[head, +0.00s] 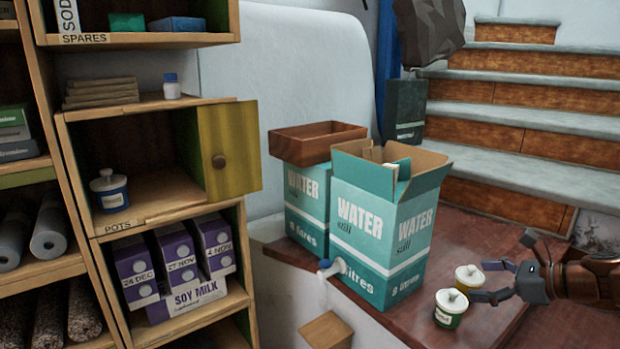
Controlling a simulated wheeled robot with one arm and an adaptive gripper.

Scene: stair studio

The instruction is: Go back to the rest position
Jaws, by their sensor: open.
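My gripper (488,281) is at the lower right, low over the reddish-brown wooden surface (500,215). Its fingers are spread apart and point left. A small pot with a yellow band (468,277) and a white lid stands by the fingertips. A second pot with a green band (451,308) and a white lid stands just in front of it, near the lower finger. I cannot tell whether the fingers touch either pot. Nothing is visibly held.
Two teal water boxes (380,230) stand left of the pots; the front one has open flaps. A wooden tray (316,143) sits on the rear box. A shelf unit (155,225) with an open door (229,150) holds a blue pot (109,190). Stairs (530,120) rise behind.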

